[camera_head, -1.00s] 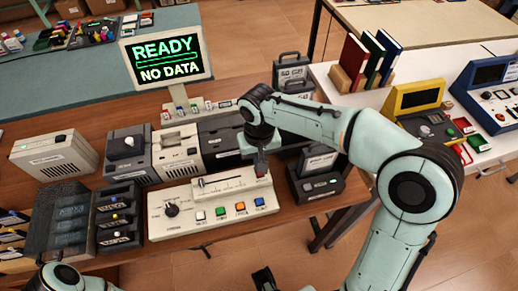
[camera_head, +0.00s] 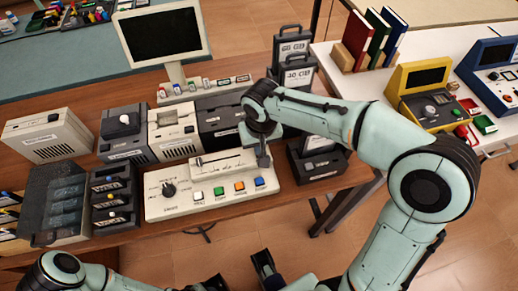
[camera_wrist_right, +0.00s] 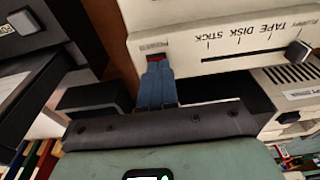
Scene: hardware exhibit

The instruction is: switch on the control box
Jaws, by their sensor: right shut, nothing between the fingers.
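The control box (camera_head: 220,205) is a beige panel on the wooden table, with a black dial, a slider and a row of coloured buttons. Its small red switch (camera_wrist_right: 156,58) sits at the end of the slider side, seen in the right wrist view. My right gripper (camera_head: 263,162) is over the box's right end, shut and empty. In the wrist view its blue fingertips (camera_wrist_right: 156,75) are right at the red switch and partly cover it; contact is unclear. The monitor (camera_head: 163,35) behind is dark. My left arm shows at the bottom left; its jaw state is unclear.
Grey and beige drive units (camera_head: 175,132) stand behind the box, and a dark stacked unit (camera_head: 113,200) is at its left. A black dock (camera_head: 318,162) stands close to its right. A white table (camera_head: 375,85) holds books and a yellow device (camera_head: 420,88).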

